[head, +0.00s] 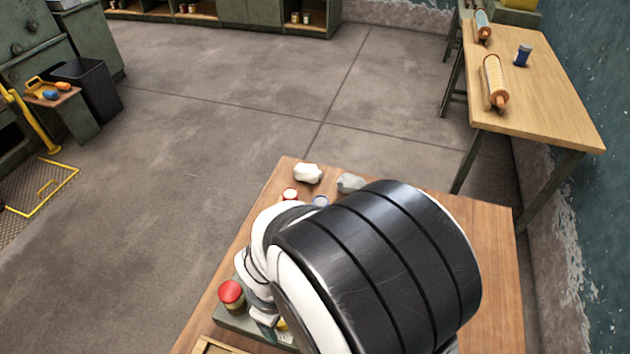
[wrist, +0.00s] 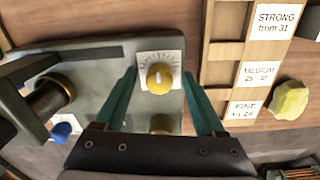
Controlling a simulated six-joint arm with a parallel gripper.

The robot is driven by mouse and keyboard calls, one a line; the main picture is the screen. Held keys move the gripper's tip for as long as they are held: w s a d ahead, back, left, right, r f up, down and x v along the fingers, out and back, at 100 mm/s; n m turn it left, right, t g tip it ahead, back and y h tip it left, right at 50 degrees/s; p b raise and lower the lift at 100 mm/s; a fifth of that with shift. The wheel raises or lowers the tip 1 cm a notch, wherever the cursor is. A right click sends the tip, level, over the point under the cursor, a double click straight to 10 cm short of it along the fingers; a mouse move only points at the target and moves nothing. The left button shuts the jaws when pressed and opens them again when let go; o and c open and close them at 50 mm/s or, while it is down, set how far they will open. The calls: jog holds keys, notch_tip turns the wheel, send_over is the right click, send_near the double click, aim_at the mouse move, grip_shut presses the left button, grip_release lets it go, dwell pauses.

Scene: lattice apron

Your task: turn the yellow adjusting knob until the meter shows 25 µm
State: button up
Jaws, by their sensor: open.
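The yellow adjusting knob (wrist: 160,78) sits on a grey device plate (wrist: 100,80) in the wrist view, in front of a white card with a printed scale (wrist: 159,58). A light mark shows on the knob; its exact setting is too small to read. My gripper (wrist: 159,72) is open, with one teal finger on each side of the knob and a gap visible on both sides. A second brass-yellow round part (wrist: 161,123) lies nearer the gripper body, partly hidden. I cannot make out a meter reading in either view. In the head view my arm covers most of the device.
Right of the device is a wooden tray (wrist: 207,80) with cards marked STRONG, MEDIUM and FINE; a yellow lump (wrist: 290,100) lies beside it. A dark cylinder (wrist: 50,100) and blue part (wrist: 62,130) are left. A red-topped part (head: 231,292) and pale stones (head: 308,173) also show.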

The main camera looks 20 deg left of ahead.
grip_shut()
dwell(0.3)
jog(key=shift+m, duration=2.8)
grip_release()
notch_tip(320, 180, up, 16)
jog(key=shift+s+a, duration=0.15)
jog(key=shift+s, duration=0.05)
